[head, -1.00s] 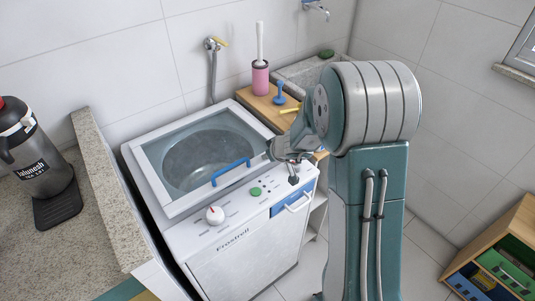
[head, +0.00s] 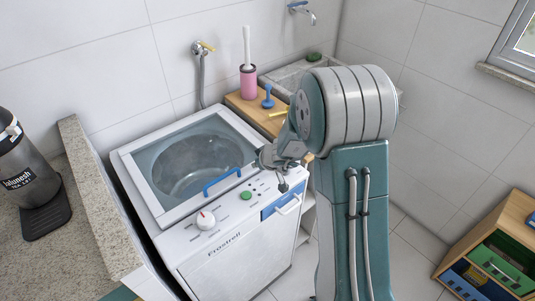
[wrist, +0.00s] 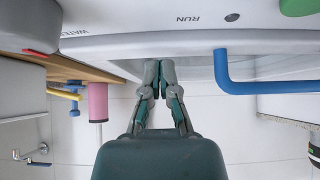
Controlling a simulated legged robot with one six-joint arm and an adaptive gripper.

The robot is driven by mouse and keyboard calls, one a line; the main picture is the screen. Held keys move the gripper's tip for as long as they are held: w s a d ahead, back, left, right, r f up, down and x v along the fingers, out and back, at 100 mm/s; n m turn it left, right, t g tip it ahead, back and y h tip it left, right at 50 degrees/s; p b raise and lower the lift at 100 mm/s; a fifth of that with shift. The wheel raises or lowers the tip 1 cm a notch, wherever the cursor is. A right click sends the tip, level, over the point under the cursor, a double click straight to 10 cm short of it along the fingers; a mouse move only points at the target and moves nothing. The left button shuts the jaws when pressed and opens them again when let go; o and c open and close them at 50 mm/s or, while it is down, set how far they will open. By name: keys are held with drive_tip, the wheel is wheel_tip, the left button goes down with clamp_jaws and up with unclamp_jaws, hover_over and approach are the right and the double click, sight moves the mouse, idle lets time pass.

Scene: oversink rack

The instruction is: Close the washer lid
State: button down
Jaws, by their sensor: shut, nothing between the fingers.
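The white washer (head: 255,240) stands against the tiled wall, with a dial and green button on its front panel. Its lid (head: 160,202) has a white frame and a clear window showing the drum. The lid looks flat on the top, though I cannot tell whether it is fully down. The blue lid handle (head: 222,180) is at the front edge and also shows in the wrist view (wrist: 270,86). My gripper (wrist: 160,66) is shut and empty beside the handle, near the lid's front right corner. In the head view my gripper (head: 262,158) is partly hidden by its own links.
A wooden shelf with a pink brush holder (head: 249,84) and a blue plunger (head: 268,96) stands behind the washer. A stone counter (head: 95,215) with a black bottle (head: 25,170) is at left. A wooden drawer unit (head: 495,265) is at lower right.

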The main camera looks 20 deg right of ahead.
wheel_tip(320, 180, up, 3)
drive_tip(key=shift+w+a+f, duration=0.1)
drive_tip(key=shift+f, duration=0.1)
drive_tip(key=shift+s+d+r, duration=0.85)
drive_tip(key=shift+d+r, duration=0.15)
drive_tip(key=shift+r, duration=0.15)
drive_tip(key=s+a+r+g+y, duration=0.1)
drive_tip(key=s+a+r, duration=0.2)
drive_tip(key=s+r, duration=0.5)
drive_tip(key=s+a+r, duration=0.2)
drive_tip(key=s+r, duration=0.5)
drive_tip(key=s, duration=0.2)
drive_tip(key=s+d+r+m+h, duration=0.1)
drive_tip(key=s+d+m+h, duration=0.1)
drive_tip(key=s, duration=0.4)
drive_tip(key=s+d+r+m+h, duration=0.1)
drive_tip(key=s+r+m+h, duration=0.1)
drive_tip(key=s, duration=0.4)
drive_tip(key=shift+s+d+m+g, duration=0.15)
drive_tip(key=shift+d+m+g, duration=0.15)
drive_tip(key=shift+d+g, duration=0.1)
